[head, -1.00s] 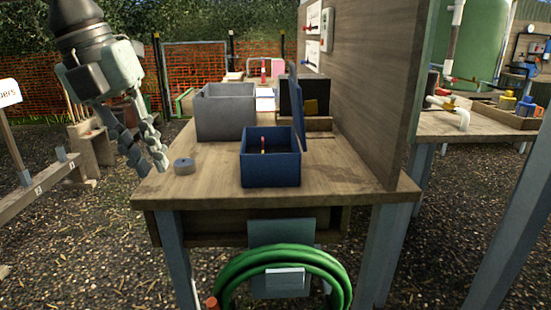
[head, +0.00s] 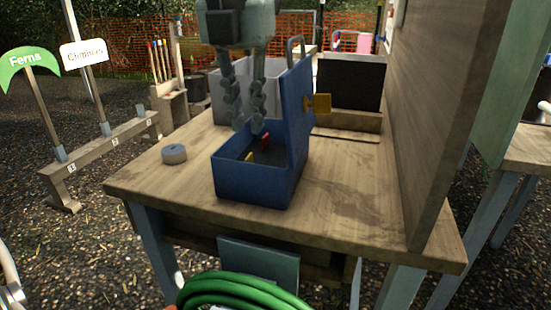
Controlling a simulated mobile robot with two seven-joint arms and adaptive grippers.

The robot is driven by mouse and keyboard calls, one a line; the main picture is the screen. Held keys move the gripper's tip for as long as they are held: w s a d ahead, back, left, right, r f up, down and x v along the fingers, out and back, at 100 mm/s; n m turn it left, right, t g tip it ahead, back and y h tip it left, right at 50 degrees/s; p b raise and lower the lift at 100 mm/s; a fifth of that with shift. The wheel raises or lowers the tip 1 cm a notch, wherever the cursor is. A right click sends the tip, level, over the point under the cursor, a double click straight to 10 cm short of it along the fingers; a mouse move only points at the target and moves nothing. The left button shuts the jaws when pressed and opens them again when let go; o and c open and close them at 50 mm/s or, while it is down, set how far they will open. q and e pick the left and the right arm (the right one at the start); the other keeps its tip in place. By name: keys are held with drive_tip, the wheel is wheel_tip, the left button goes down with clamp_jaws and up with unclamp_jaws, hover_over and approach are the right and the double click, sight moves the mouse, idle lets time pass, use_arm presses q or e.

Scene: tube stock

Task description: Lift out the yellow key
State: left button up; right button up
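A blue box (head: 245,188) with its lid (head: 298,115) standing open sits on the wooden bench in the head view. Inside are a small yellow piece (head: 249,157) near the left wall and a red piece (head: 265,142) further back. The yellow piece may be the key; its shape is too small to tell. My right gripper is not in view.
The bench (head: 350,200) is clear right of the blue box. A grey round piece (head: 174,154) lies to its left. A grey bin (head: 224,98) stands behind, and a tall wooden panel (head: 425,130) bounds the right. A green hose (head: 245,290) hangs in front.

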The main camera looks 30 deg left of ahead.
sight(249, 156)
use_arm(q)
wheel_tip(249, 156, down, 8)
drive_tip(key=shift+w+a+r, duration=0.1)
drive_tip(key=shift+r, duration=0.05)
clamp_jaws()
